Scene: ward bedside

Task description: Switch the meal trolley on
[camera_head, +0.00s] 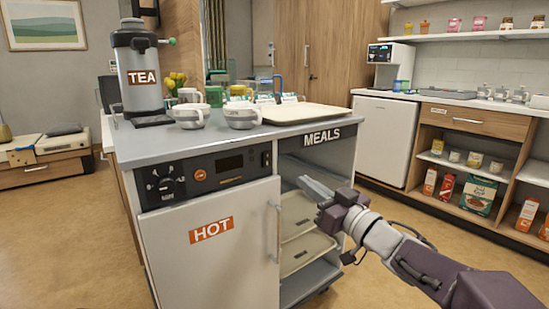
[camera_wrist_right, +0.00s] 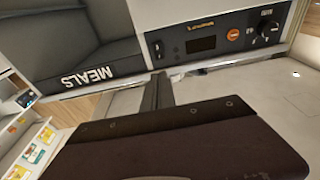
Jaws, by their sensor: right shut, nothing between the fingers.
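The meal trolley (camera_head: 238,262) stands in front of me, with a "HOT" door on the left and an open "MEALS" bay on the right. Its dark control panel (camera_head: 205,174) carries a round knob (camera_head: 165,184), an orange round button (camera_head: 200,175), a dark display (camera_head: 230,164) and a small switch (camera_head: 266,159) at the right end. The right wrist view shows the panel turned over, with the switch (camera_wrist_right: 157,49) and display (camera_wrist_right: 201,44). My right gripper (camera_head: 308,187) is shut and empty, in front of the bay, right of the panel and apart from it. My left gripper is out of view.
A tray (camera_head: 305,114), cups (camera_head: 242,117) and a tea urn (camera_head: 139,70) stand on the trolley top. Trays (camera_head: 305,250) lie inside the bay. The door handle (camera_head: 277,232) sticks out below the panel. Floor is clear to the left.

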